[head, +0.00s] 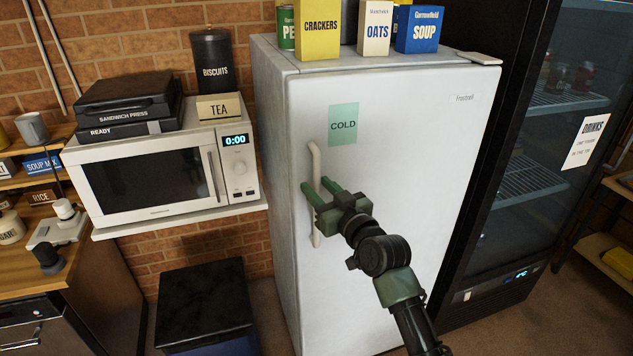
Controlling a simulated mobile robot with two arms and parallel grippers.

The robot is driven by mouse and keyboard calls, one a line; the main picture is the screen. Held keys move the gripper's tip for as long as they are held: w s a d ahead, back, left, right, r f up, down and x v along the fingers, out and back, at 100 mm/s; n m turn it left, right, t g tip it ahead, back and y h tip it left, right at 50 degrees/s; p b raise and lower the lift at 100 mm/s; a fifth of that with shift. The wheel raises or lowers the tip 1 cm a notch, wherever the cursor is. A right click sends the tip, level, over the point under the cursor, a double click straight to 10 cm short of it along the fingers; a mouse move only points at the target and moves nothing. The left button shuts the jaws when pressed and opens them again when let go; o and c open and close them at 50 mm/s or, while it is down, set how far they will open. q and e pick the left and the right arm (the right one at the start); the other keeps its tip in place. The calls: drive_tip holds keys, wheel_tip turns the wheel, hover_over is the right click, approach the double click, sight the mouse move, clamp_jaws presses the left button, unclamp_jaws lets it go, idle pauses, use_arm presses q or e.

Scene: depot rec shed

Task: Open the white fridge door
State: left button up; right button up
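The white fridge (400,120) stands in the middle of the head view, and its door looks shut. A pale vertical handle (315,160) is on the left side of the door. My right gripper (318,189) is at the handle's middle, with its two green fingers spread apart. The fingers hide part of the handle. The handle seems to lie at or between the fingertips, but I cannot tell whether they touch it. My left gripper is not in view.
A white microwave (160,175) sits on a shelf left of the fridge, above a black-topped box (205,305). Boxes, including crackers (318,30), stand on the fridge. A dark glass-door drinks cooler (540,150) stands close on the right. Some floor shows at lower right.

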drive_tip(key=shift+w+a, duration=0.25)
drive_tip(key=shift+w, duration=0.3)
clamp_jaws()
idle(1.1)
